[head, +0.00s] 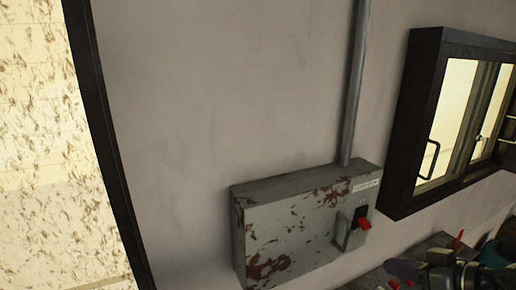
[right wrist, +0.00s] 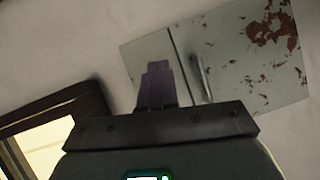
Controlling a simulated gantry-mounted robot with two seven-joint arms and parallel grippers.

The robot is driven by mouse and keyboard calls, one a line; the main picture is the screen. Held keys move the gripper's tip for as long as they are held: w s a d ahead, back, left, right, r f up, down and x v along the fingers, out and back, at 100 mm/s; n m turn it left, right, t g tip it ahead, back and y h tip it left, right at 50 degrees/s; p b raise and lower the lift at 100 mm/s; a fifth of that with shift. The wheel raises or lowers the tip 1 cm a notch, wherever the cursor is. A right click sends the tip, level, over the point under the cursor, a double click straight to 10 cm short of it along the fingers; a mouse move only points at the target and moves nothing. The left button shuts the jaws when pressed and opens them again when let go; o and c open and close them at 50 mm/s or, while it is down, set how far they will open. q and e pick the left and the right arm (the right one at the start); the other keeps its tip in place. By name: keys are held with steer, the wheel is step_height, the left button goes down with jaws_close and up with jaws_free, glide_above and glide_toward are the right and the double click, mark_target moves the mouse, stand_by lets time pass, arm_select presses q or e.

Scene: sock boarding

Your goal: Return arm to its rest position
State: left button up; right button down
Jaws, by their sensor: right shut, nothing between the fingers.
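My right gripper (head: 398,268) shows at the lower right of the head view, in front of the wall and to the right of the grey box. In the right wrist view its purple-grey fingers (right wrist: 156,72) are together, with nothing seen between them. The fingers overlap the box in that picture, but I cannot tell the distance. My left gripper is in neither view. No sock can be made out.
A rust-stained grey switch box (head: 290,228) with a red handle (head: 364,224) is on the wall, below a vertical conduit (head: 357,85). A dark-framed window (head: 410,130) is at right. A cluttered surface (head: 372,281) lies at the bottom right.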

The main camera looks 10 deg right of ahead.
steer(key=s+a+f+m+y+p, duration=0.1)
steer(key=s+a+f+m+p, duration=0.25)
steer(key=a+f, duration=0.5)
steer(key=s+a+f+m+y+p, duration=0.15)
steer(key=s+a+f+m, duration=0.35)
steer(key=f, duration=0.6)
arm_select(q)
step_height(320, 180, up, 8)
steer(key=p, duration=0.2)
arm_select(e)
steer(key=s+d+f+n+g+h, duration=0.1)
steer(key=s+f+n+g+h, duration=0.6)
steer(key=s, duration=0.6)
steer(key=shift+d+f+n, duration=0.15)
steer(key=shift+f+n, duration=0.35)
steer(key=shift+n, duration=0.25)
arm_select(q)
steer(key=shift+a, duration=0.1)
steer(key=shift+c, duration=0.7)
